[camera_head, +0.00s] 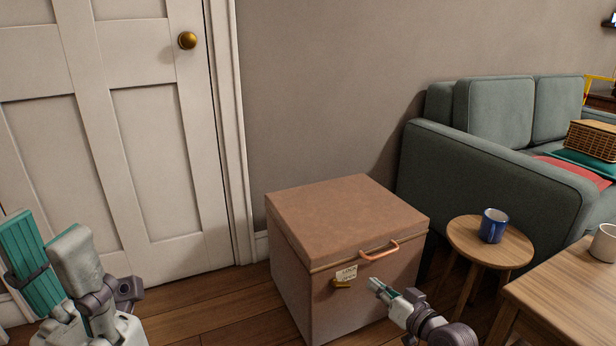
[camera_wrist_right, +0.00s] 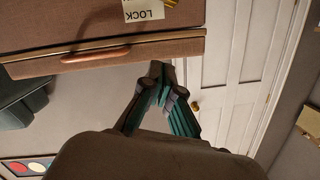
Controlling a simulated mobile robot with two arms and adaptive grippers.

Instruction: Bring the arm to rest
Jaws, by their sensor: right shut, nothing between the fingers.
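My right gripper (camera_head: 375,285) is in front of the brown box (camera_head: 345,208), below its copper handle (camera_head: 380,250). Its fingers are shut and empty; in the right wrist view, the tips (camera_wrist_right: 160,72) meet just beyond the box's handle side, and I cannot tell whether they touch it. My left gripper (camera_head: 48,248) is at the lower left, in front of the white door, its teal-padded fingers raised and apart, with nothing between them. The box's lid looks closed. A "LOCK" tag (camera_head: 346,274) and a brass latch (camera_head: 342,284) are on its front.
A round stool (camera_head: 470,246) with a blue mug (camera_head: 493,226) stands right of the box. A wooden table (camera_head: 565,292) with a white mug (camera_head: 603,243) is at the lower right. A green sofa (camera_head: 480,165) is behind. Floor shows left of the box.

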